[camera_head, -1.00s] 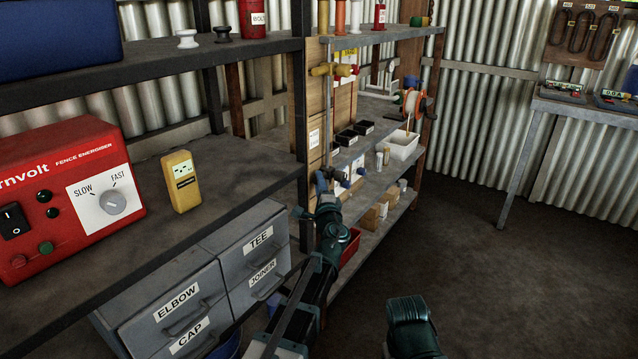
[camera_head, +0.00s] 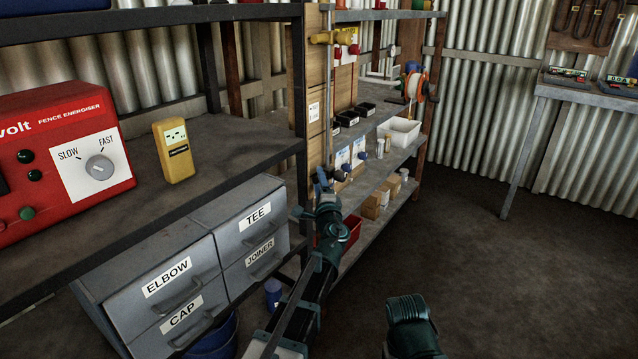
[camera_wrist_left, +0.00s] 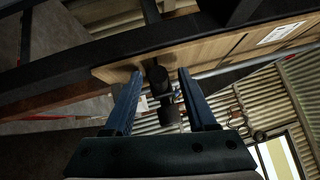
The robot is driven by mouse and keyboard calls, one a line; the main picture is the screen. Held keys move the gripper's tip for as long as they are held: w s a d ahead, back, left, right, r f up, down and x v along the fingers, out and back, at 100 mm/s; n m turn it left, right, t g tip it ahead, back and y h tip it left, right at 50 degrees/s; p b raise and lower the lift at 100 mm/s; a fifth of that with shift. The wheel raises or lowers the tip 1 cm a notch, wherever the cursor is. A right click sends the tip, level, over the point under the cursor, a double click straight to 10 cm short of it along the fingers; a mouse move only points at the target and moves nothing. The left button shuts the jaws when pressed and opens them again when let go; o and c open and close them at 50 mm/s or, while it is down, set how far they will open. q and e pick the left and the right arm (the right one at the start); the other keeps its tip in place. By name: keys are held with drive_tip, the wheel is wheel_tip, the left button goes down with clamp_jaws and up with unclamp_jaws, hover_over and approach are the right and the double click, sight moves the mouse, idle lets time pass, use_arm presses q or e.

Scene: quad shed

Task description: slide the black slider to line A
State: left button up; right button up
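My left gripper (camera_head: 326,182) is beside the wooden panel at the near end of the far shelves. In the left wrist view the two blue fingers of the left gripper (camera_wrist_left: 158,100) are apart. A small black piece (camera_wrist_left: 158,80) shows between them, in front of the wooden panel, with a gap on each side. It looks like the black slider, but I cannot tell for sure. I cannot make out line A or its lettering. A dark teal part of my other arm shows at the bottom; the right gripper is out of view.
A pale vertical pipe (camera_head: 328,105) with a yellow valve (camera_head: 333,37) runs along the wooden panel (camera_head: 313,70). Grey drawers (camera_head: 205,250) and a shelf with a red energiser (camera_head: 60,150) stand at left. Open floor (camera_head: 480,270) lies at right.

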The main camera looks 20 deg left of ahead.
use_arm(q)
drive_tip(key=b+v, duration=0.2)
drive_tip(key=v, duration=1.1)
drive_tip(key=shift+s+d, duration=0.2)
drive_tip(key=shift+s, duration=0.2)
drive_tip(key=s+a+f+n+g, duration=0.1)
drive_tip(key=s+f+n+g, duration=0.4)
drive_tip(key=f, duration=0.3)
drive_tip(key=s+f+n+g, duration=0.5)
drive_tip(key=f+g, duration=0.1)
drive_tip(key=f, duration=0.2)
drive_tip(key=s+d+f+g+h, duration=0.3)
drive_tip(key=s+d+f+g, duration=0.1)
drive_tip(key=s+d, duration=0.25)
drive_tip(key=s+d+f+g+h, duration=0.35)
drive_tip(key=s+d+f, duration=0.2)
drive_tip(key=s, duration=0.25)
wheel_tip(320, 180, up, 38)
drive_tip(key=n+p, duration=0.1)
drive_tip(key=p, duration=3.6)
